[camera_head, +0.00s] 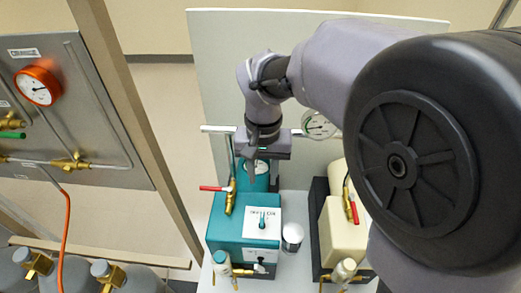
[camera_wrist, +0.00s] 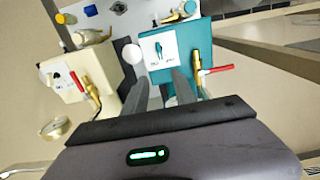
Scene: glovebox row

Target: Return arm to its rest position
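My arm reaches in from the right of the head view, and my gripper (camera_head: 254,168) points down over the back of the teal pump unit (camera_head: 228,222). Beyond the fingertips is the teal unit (camera_wrist: 184,52), with a white panel and a small toggle. In the wrist view the fingers overlap the teal unit; whether they touch it I cannot tell.
A red-handled brass valve (camera_head: 230,196) stands on the teal unit close to my gripper. A beige pump unit (camera_head: 342,240) stands to its right, with a white cylinder (camera_head: 292,236) between them. A gauge panel (camera_head: 80,110) and gas cylinders (camera_head: 120,278) are at left.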

